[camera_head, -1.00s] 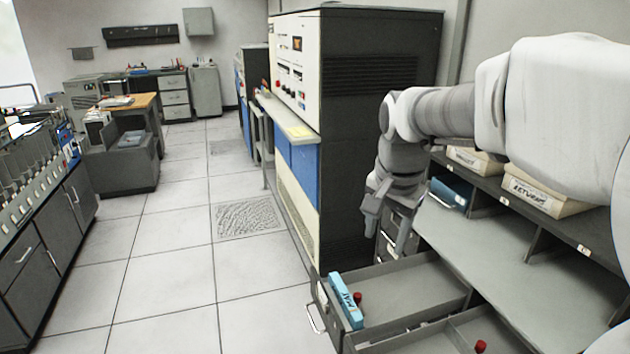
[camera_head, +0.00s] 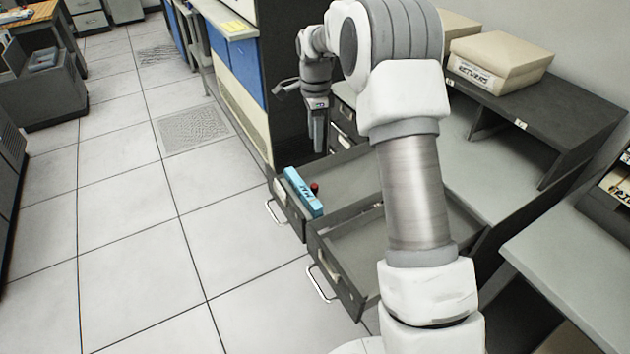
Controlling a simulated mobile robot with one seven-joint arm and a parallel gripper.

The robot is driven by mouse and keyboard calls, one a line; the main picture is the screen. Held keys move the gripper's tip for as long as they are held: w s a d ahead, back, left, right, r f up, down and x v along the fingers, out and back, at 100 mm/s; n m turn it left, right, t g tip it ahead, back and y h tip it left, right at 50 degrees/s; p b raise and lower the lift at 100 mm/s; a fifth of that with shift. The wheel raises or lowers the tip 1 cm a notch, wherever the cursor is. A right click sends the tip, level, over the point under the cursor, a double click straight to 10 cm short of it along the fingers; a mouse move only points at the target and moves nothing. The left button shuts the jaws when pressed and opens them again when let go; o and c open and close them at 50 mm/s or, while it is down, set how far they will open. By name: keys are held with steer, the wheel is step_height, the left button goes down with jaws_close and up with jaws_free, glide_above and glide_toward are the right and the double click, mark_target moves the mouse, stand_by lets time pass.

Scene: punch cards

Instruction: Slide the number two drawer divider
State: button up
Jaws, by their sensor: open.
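Two grey drawers are pulled out side by side. The farther drawer (camera_head: 345,179) holds a light blue card block (camera_head: 304,191) with dark lettering near its front, and a small red knob (camera_head: 315,189) just behind it. The nearer drawer (camera_head: 350,246) shows a bare grey floor; my arm covers its right part, and no red knob shows there. I cannot read which drawer or divider is number two. My gripper (camera_head: 318,135) is open and points down, beyond the back edge of the farther drawer. It looks empty and apart from the drawers.
A tall cabinet with blue panels (camera_head: 243,63) stands behind my gripper. A labelled beige box (camera_head: 500,62) sits on the dark shelf (camera_head: 560,110) at the right, above a grey desk top. Open tiled floor (camera_head: 140,250) lies left of the drawers' handles.

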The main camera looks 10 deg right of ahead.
mark_target(316, 185)
step_height(316, 185, down, 16)
steer(key=shift+f, duration=0.2)
steer(key=shift+c, duration=0.3)
jaws_close()
steer(key=shift+d, duration=0.1)
stand_by(1.2)
